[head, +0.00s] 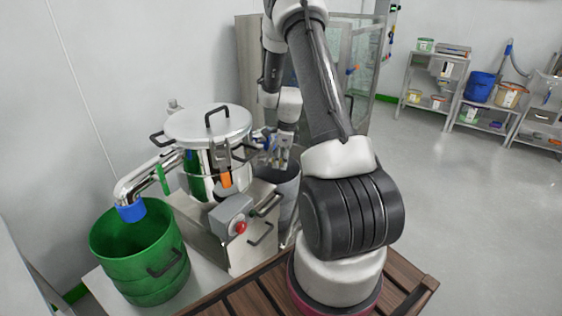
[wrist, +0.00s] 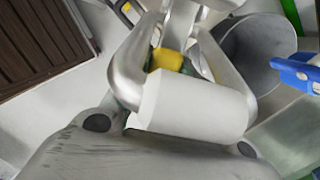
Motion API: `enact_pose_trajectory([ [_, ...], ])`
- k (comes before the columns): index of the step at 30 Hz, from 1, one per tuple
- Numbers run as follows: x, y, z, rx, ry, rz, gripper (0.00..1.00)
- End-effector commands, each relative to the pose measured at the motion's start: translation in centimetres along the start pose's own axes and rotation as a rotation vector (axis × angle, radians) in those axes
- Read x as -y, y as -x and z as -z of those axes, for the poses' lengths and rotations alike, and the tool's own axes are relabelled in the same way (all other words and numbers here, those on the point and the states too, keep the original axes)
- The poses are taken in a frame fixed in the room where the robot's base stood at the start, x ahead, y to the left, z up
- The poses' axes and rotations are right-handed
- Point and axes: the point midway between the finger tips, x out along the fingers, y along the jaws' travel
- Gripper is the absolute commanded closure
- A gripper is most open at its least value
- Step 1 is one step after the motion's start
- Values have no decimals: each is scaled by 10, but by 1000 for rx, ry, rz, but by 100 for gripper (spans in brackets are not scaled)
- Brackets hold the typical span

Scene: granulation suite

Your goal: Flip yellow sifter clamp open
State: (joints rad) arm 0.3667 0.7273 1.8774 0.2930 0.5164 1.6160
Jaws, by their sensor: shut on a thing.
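The sifter (head: 205,135) is a shiny steel drum with a domed lid and black handles, at the left in the head view. My gripper (head: 281,157) is at its right side, low down and partly hidden among fittings. In the wrist view my gripper (wrist: 176,42) has its two silver fingers around a yellow piece, the yellow clamp (wrist: 166,60). The gripper is shut on it. Most of the clamp is hidden behind the fingers and a pale block, so its angle cannot be told. I cannot make out the clamp in the head view.
A green drum (head: 140,262) stands below the blue-ended spout (head: 131,211). A grey bin (wrist: 262,55) is close beside my gripper, with a blue part (wrist: 297,73) at the right. The floor at the right is clear.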

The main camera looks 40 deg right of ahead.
Motion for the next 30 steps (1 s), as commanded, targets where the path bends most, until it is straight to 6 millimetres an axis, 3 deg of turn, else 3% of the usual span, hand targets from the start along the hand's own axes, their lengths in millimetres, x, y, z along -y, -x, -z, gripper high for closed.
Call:
enact_pose_trajectory([
  [1, 4, 5, -10, 10, 3, 13, 100],
  [24, 4, 5, -10, 11, 1, 13, 100],
  [25, 4, 5, -10, 11, 1, 13, 72],
  [28, 4, 5, -9, 10, 2, 12, 54],
  [30, 3, 4, -8, 8, 2, 10, 52],
])
